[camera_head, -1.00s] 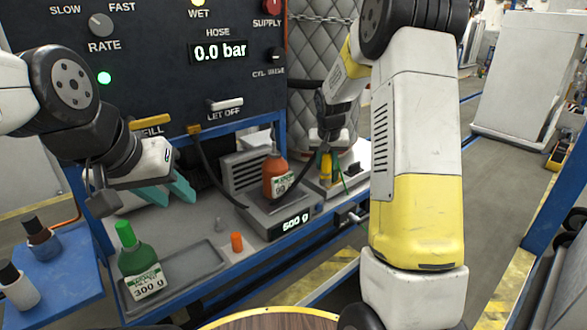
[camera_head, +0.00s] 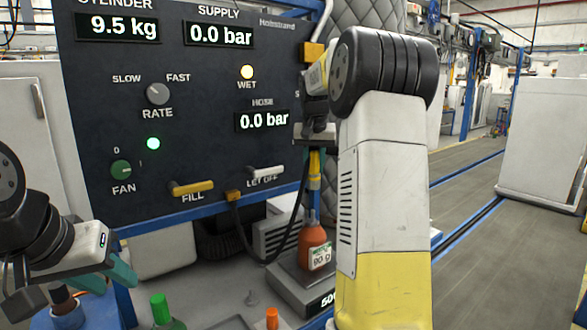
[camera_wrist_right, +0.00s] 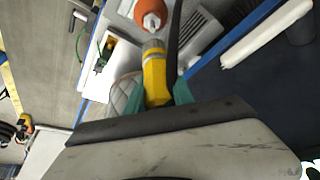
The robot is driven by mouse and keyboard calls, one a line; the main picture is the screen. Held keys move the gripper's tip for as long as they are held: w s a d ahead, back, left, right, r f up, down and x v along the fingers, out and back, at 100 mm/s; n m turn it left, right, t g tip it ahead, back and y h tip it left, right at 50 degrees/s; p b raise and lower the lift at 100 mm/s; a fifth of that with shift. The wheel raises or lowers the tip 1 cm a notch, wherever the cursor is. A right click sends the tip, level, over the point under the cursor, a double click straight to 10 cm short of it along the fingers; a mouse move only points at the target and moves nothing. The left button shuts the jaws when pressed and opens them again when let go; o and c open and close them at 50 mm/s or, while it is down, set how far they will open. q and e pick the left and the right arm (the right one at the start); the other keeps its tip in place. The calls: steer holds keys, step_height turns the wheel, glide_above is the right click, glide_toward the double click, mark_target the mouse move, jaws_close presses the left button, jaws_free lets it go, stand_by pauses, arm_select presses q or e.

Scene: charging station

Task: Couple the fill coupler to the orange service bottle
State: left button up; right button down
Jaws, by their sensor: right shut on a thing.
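The orange service bottle (camera_head: 313,246) stands upright on the scale, with a white label reading 90 g. My right gripper (camera_head: 318,138) is shut on the yellow fill coupler (camera_head: 315,167) and holds it upright above the bottle's neck. In the right wrist view the coupler (camera_wrist_right: 155,75) sits between the teal fingers (camera_wrist_right: 158,95), its metal end close to the bottle top (camera_wrist_right: 151,18). I cannot tell whether they touch. My left gripper (camera_head: 122,270) is empty at the lower left, its teal fingers partly hidden.
A black hose (camera_head: 283,240) runs from the panel (camera_head: 200,120) towards the coupler. The FILL handle (camera_head: 192,188) and LET OFF handle (camera_head: 266,173) are on the panel. A green-capped bottle (camera_head: 162,308) and an orange cap (camera_head: 272,318) are in front. The scale (camera_head: 295,287) supports the orange bottle.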

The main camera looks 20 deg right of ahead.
mark_target(314, 180)
steer(key=shift+f, duration=0.1)
steer(key=shift+f, duration=2.8)
steer(key=shift+f, duration=2.6)
steer(key=c, duration=1)
jaws_free()
steer(key=v, duration=0.7)
steer(key=shift+s+r, duration=0.15)
steer(key=shift+r, duration=0.15)
